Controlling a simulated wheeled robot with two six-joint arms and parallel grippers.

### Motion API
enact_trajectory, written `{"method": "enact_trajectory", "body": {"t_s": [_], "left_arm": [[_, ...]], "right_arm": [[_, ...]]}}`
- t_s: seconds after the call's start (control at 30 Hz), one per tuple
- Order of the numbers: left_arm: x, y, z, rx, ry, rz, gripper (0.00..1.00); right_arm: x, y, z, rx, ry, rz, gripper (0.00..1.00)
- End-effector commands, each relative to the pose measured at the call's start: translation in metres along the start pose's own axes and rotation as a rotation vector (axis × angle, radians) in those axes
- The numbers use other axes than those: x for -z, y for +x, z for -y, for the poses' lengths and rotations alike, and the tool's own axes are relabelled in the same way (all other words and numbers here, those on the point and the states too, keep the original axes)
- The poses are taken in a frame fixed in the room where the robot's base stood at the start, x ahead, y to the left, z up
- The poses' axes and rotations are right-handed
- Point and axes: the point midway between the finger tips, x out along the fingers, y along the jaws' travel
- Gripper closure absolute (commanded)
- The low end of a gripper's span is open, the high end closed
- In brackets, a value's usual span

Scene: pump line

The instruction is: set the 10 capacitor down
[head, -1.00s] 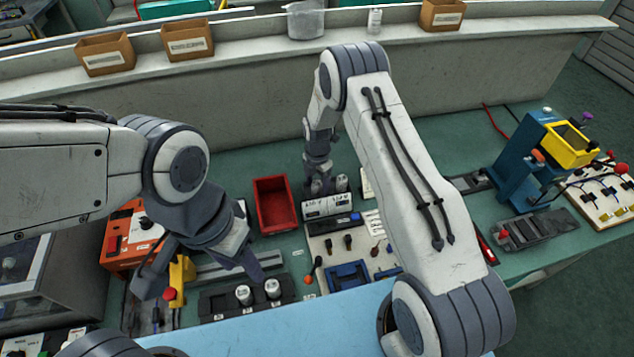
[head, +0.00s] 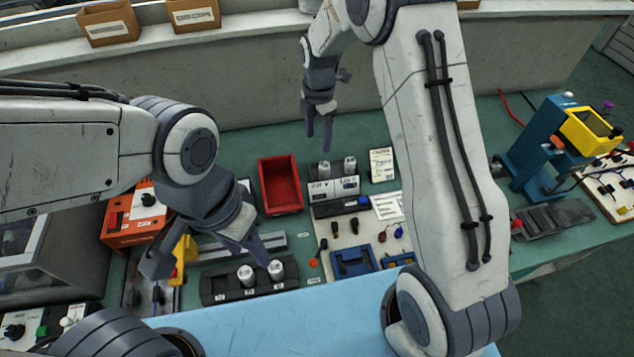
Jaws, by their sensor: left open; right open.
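Two small silver capacitors stand upright in a white-fronted holder at the back middle of the bench: a left one (head: 324,169) and a right one (head: 350,165). The holder (head: 322,190) has labels too small to read surely, so I cannot tell which capacitor is the 10. Two more capacitors (head: 246,275) (head: 276,269) stand in a black rack (head: 213,290) at the front. My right gripper (head: 319,135) is open and empty, above the back holder and apart from its capacitors. My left gripper (head: 208,262) is open and empty, over the left bench near the black rack.
A red bin (head: 279,185) stands left of the holder. A board with small tools and blue parts (head: 352,262) lies in front of it. An orange device (head: 135,218) is at the left, a blue and yellow press (head: 550,145) at the right. A wall rises behind.

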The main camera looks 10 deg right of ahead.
Motion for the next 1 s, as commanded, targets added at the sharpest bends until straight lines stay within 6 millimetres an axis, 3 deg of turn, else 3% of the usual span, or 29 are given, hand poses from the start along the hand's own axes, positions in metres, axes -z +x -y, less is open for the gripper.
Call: {"method": "enact_trajectory", "body": {"t_s": [0.03, 0.17, 0.3, 0.4, 0.6, 0.7, 1.0], "left_arm": [[0.000, -0.001, 0.000, 0.000, 0.000, 0.000, 0.50], [0.000, 0.000, 0.000, 0.000, 0.000, 0.000, 0.50], [0.000, 0.000, 0.000, 0.000, 0.000, 0.000, 0.50], [0.000, 0.000, 0.000, 0.000, 0.000, 0.000, 0.50], [0.000, 0.000, 0.000, 0.000, 0.000, 0.000, 0.50], [0.000, 0.000, 0.000, 0.000, 0.000, 0.000, 0.50], [0.000, 0.000, 0.000, 0.000, 0.000, 0.000, 0.50]], "right_arm": [[0.024, -0.020, 0.006, -0.011, 0.066, -0.002, 0.29], [0.087, -0.065, 0.043, -0.019, 0.334, -0.017, 0.29], [0.147, -0.101, 0.102, -0.020, 0.649, -0.041, 0.29], [0.177, -0.116, 0.150, -0.014, 0.867, -0.058, 0.29], [0.206, -0.123, 0.229, 0.011, 1.209, -0.082, 0.29], [0.210, -0.121, 0.250, 0.020, 1.306, -0.086, 0.29], [0.212, -0.120, 0.260, 0.028, 1.366, -0.086, 0.29]]}}
